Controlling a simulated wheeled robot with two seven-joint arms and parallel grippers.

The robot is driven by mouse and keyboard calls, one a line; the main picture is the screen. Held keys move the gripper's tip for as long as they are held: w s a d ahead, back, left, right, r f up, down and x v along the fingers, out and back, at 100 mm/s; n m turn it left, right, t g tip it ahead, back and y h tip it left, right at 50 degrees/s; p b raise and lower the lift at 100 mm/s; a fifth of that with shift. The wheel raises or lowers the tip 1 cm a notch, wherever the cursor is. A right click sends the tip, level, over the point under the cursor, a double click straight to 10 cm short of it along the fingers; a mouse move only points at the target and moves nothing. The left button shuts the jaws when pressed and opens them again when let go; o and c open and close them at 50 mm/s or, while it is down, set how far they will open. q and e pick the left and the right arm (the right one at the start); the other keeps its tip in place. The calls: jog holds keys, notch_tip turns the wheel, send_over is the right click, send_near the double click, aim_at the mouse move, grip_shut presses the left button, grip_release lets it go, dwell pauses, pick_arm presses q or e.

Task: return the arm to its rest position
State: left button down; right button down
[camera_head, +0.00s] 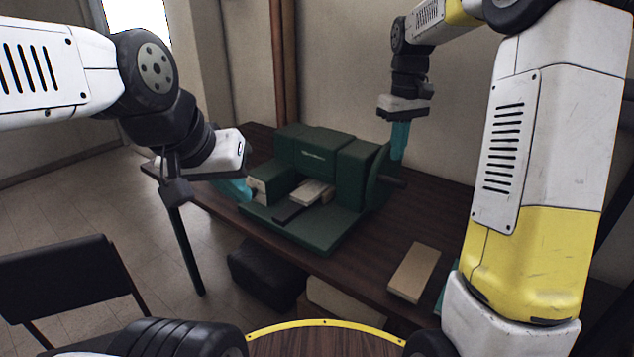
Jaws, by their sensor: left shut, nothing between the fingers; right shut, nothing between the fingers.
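My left gripper (236,190) comes in from the left on its white and black arm. Its teal fingers are shut and empty, in front of the left side of a green machine (318,150) on the table. My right gripper (400,140) hangs pointing down at the back right, its teal fingers shut and empty. It appears close to the machine's round green wheel (379,175); whether they touch I cannot tell. The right arm's white and yellow links fill the right side of the view.
The dark wooden table (370,255) carries the machine and a flat beige block (414,272) near its front right. A black chair (70,275) stands at the lower left. A dark box (265,275) is under the table. A wall is close behind.

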jog(key=shift+r, duration=0.15)
jog(key=shift+s+r, duration=0.2)
jog(key=shift+s, duration=0.1)
jog(key=s+a+r+m+t+y, duration=0.1)
jog(key=s+m+t, duration=0.1)
jog(key=s, duration=1)
jog(key=s+a+r+m+t+y, duration=0.1)
jog(key=s+t, duration=0.3)
jog(key=s, duration=0.7)
jog(key=shift+s+a+r+m, duration=0.15)
jog(key=shift+s+r+m, duration=0.25)
jog(key=shift+m, duration=0.4)
